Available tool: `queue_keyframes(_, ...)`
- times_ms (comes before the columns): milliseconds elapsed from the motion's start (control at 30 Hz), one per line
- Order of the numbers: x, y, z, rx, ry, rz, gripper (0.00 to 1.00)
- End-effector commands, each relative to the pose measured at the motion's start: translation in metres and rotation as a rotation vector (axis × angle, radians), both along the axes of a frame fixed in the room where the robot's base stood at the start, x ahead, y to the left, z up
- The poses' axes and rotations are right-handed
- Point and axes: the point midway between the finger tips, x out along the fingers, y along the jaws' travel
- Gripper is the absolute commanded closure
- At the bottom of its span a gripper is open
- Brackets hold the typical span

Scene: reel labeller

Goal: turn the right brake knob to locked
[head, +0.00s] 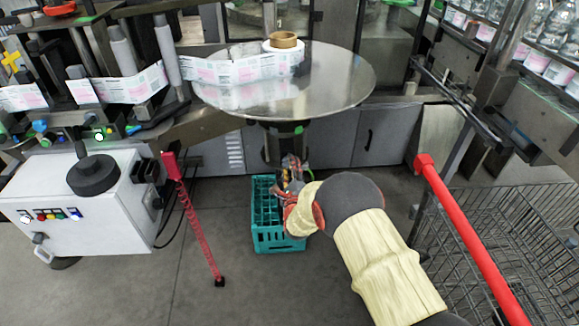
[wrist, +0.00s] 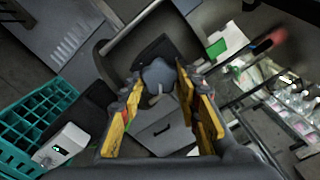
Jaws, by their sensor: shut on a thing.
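A grey-blue knob (wrist: 158,74) with rounded lobes shows between my fingertips in the wrist view, in front of a dark bracket. My gripper (wrist: 162,82) has a yellow-padded finger on each side of it and is shut on it. I cannot read any locked mark or the knob's setting. In the head view my gripper (head: 291,172) is below the round metal table (head: 335,85), near its central stem. The knob cannot be made out there, as my gripper and arm cover that spot.
A teal crate (head: 279,238) stands on the floor just below my gripper. A red post (head: 192,205) and a white control box (head: 85,205) are at left. A wire cart with a red handle (head: 465,235) is at right. Grey cabinets (head: 340,140) stand behind.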

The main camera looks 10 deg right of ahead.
Motion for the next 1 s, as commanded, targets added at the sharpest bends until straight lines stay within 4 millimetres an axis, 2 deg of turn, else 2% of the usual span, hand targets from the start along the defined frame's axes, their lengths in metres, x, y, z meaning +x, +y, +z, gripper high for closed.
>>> queue_keyframes(600,-0.0007,0.0013,-0.0037,0.574,-0.031,-0.002,0.93)
queue_keyframes(1000,-0.0006,0.0021,-0.004,0.834,-0.046,-0.003,0.93)
